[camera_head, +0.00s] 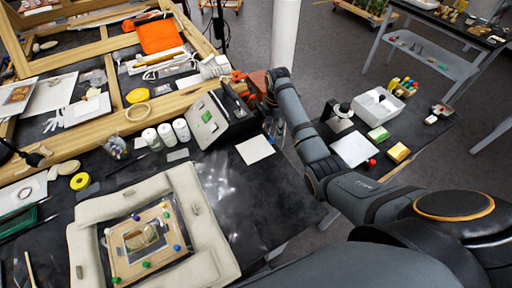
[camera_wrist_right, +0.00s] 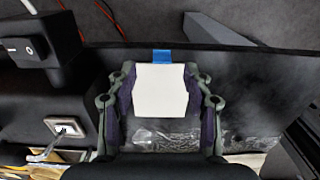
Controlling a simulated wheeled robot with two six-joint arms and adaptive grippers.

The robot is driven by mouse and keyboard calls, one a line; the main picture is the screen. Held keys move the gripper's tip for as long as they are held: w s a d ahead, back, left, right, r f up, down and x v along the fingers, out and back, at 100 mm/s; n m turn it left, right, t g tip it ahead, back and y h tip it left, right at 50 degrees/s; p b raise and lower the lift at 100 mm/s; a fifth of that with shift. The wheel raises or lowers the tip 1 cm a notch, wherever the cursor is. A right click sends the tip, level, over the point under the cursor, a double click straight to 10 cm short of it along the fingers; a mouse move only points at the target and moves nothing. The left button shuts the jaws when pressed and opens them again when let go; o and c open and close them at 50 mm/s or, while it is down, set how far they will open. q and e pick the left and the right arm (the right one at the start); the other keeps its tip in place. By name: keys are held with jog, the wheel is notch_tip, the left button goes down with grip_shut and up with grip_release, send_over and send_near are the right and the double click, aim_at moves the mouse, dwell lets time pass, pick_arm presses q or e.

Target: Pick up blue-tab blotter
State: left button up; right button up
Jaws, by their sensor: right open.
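The blotter (camera_head: 255,149) is a white, flat sheet lying on the dark worktable, to the right of a black-and-grey box. In the right wrist view the white blotter (camera_wrist_right: 160,92) shows between my fingers, with its blue tab (camera_wrist_right: 162,56) at the far edge. My right gripper (camera_wrist_right: 160,105) is open, with one finger at each side of the blotter; I cannot tell how high it is above it. In the head view my right gripper (camera_head: 276,128) appears small, just beyond the blotter. My left gripper is not in view.
The box (camera_head: 209,120) stands close left of the blotter. Shiny clear film (camera_head: 222,187) lies on the near side. White jars (camera_head: 165,134) and a padded pale frame (camera_head: 90,235) are farther left. A side table (camera_head: 400,140) with a white tray stands at the right.

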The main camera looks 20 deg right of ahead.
aim_at(258, 146)
jog(key=shift+s+a+f+p, duration=0.15)
jog(key=shift+f+p, duration=0.15)
jog(key=shift+f, duration=0.15)
jog(key=shift+s+f+p, duration=0.1)
jog(key=shift+f+p, duration=0.2)
jog(key=shift+f, duration=0.15)
notch_tip(258, 146, down, 3)
jog(key=shift+f, duration=0.1)
jog(key=c, duration=0.5)
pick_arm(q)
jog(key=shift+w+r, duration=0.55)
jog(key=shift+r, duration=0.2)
pick_arm(e)
jog(key=c, duration=0.5)
